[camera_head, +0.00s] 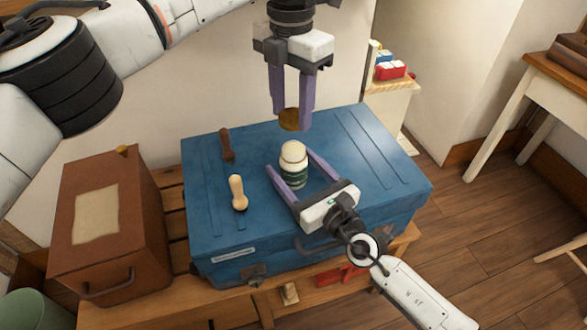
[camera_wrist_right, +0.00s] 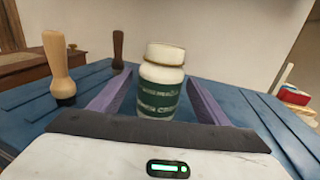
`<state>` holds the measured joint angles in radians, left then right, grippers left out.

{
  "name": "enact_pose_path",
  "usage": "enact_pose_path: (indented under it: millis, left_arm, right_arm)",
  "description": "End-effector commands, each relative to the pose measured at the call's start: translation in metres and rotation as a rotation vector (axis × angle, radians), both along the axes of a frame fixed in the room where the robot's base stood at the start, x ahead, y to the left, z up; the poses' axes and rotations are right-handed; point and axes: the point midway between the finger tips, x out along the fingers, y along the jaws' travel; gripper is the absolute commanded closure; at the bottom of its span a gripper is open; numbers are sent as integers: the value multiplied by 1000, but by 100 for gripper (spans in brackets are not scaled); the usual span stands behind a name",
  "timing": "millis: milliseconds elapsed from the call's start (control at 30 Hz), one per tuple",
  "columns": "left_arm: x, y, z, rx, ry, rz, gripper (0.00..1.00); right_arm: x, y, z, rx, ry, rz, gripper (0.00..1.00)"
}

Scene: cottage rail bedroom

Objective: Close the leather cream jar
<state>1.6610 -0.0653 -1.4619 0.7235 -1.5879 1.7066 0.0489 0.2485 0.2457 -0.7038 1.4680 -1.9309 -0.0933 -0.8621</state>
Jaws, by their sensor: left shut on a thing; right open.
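The leather cream jar (camera_head: 294,174), cream-white with a green label, stands upright on the blue trunk (camera_head: 350,190). It also shows in the right wrist view (camera_wrist_right: 160,95), with a pale rounded top. My left gripper (camera_head: 292,108) points down above and slightly behind the jar in the picture. It is shut on a brown-gold round lid (camera_head: 292,122), held apart from the jar. My right gripper (camera_head: 290,164) is open, with its purple fingers on either side of the jar. I cannot tell whether they touch it.
A pale-handled brush (camera_head: 237,191) and a dark-handled brush (camera_head: 226,145) stand on the trunk left of the jar. A brown box (camera_head: 110,225) is at the left on a wooden slatted bench. The trunk's right side is clear. A shelf with red and blue items (camera_head: 391,70) stands behind.

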Motion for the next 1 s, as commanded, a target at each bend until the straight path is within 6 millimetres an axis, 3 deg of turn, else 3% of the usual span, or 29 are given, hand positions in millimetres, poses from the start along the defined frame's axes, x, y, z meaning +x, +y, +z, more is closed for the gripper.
enact_pose_path:
  millis: [367, 733, 867, 1000]
  left_arm:
    - [0, 0, 0, 0, 0, 0, 79]
    - [0, 0, 0, 0, 0, 0, 79]
    - [0, 0, -5, 1, 1, 0, 79]
    - [0, 0, -23, 1, 3, 0, 79]
  right_arm:
    - [3, 3, 0, 0, 0, 1, 32]
    - [3, 2, 0, 0, 0, 0, 93]
    - [3, 2, 0, 0, 0, 0, 93]
    - [3, 2, 0, 0, 0, 0, 93]
